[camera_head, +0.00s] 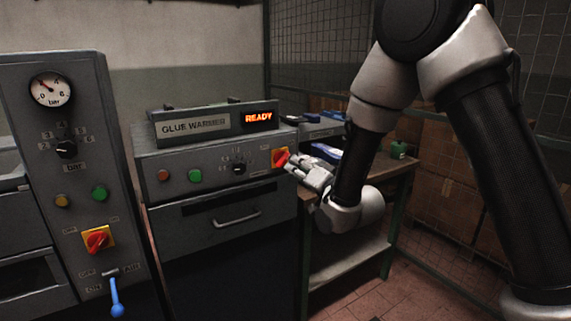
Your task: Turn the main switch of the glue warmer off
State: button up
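The glue warmer (225,205) is a grey cabinet in the middle, with a name plate (193,127) and a lit orange display (258,118) reading READY. Its main switch (280,156) is a red knob on a yellow plate at the right end of the front panel. The knob looks tilted, but its exact setting is too small to read. My gripper (291,165) is at the knob's lower right, its fingertips close to or touching it. I cannot tell whether the fingers are closed on the knob.
A grey press panel (75,160) at left has a gauge (50,89), another red-yellow switch (97,239) and a blue lever (115,297). A black dial (239,168) and green button (195,175) sit left of the main switch. A workbench (395,172) stands right, under my arm.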

aim_at(285, 161)
jog(key=x, duration=0.7)
jog(key=shift+w+a, duration=0.15)
jog(key=shift+w, duration=0.15)
grip_shut()
